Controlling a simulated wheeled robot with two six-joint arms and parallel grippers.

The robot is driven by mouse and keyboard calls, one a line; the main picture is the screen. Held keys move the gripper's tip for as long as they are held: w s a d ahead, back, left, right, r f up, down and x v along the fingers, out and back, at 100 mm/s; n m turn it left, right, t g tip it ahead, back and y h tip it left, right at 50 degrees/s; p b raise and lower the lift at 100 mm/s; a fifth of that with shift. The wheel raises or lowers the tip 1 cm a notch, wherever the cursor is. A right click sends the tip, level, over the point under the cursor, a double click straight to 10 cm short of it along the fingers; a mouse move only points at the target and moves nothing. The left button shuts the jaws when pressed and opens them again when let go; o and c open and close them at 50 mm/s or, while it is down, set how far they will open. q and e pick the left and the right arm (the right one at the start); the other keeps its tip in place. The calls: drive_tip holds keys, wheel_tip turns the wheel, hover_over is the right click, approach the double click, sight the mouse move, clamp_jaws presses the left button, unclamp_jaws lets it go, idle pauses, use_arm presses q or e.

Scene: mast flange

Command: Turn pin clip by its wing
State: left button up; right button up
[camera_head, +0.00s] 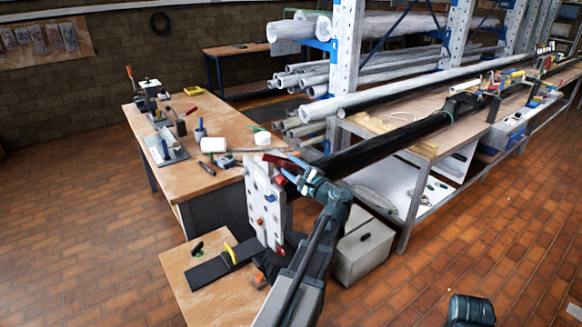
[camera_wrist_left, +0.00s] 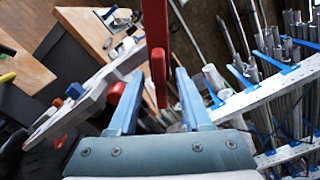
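The pin clip shows as a red wing (camera_head: 280,162) by the top of an upright pale plate (camera_head: 262,200). In the left wrist view the red wing (camera_wrist_left: 158,55) comes down from the top edge between my two blue fingers. My left gripper (camera_head: 288,167) is at the wing. In the wrist view its fingers (camera_wrist_left: 158,75) are apart, with a gap visible on each side of the wing. The clip's pin and body are not clearly visible.
A long black mast (camera_head: 390,142) runs back right from the plate. A wooden workbench (camera_head: 220,175) with tools stands behind left, and a rack of pipes (camera_head: 345,60) behind. A grey box (camera_head: 362,250) is on the floor. The brick floor (camera_head: 80,240) at left is clear.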

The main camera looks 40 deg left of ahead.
use_arm(q)
drive_tip(key=shift+d, duration=0.1)
drive_tip(key=shift+v, duration=2.45)
drive_tip(key=s+d+f+n+g+h, duration=0.1)
drive_tip(key=s+d+f+n+h, duration=0.15)
drive_tip(key=d+f, duration=0.35)
drive_tip(key=s+d+f+n+h, duration=0.1)
drive_tip(key=d+f+h, duration=0.2)
drive_tip(key=d+f, duration=0.3)
drive_tip(key=s+d+f+g+h, duration=0.1)
drive_tip(key=s+d+f+h, duration=0.2)
drive_tip(key=d, duration=0.7)
drive_tip(key=s+d+f+n+g+h, duration=0.1)
drive_tip(key=s+d+f+h, duration=0.2)
drive_tip(key=s+d, duration=0.4)
drive_tip(key=s+d+f+n+g+h, duration=0.1)
drive_tip(key=s+d+f+g+h, duration=0.1)
drive_tip(key=d, duration=1)
drive_tip(key=s+f+h, duration=0.1)
drive_tip(key=s+h, duration=0.1)
drive_tip(key=shift+s+d+f+h, duration=0.35)
drive_tip(key=shift+s+f, duration=0.05)
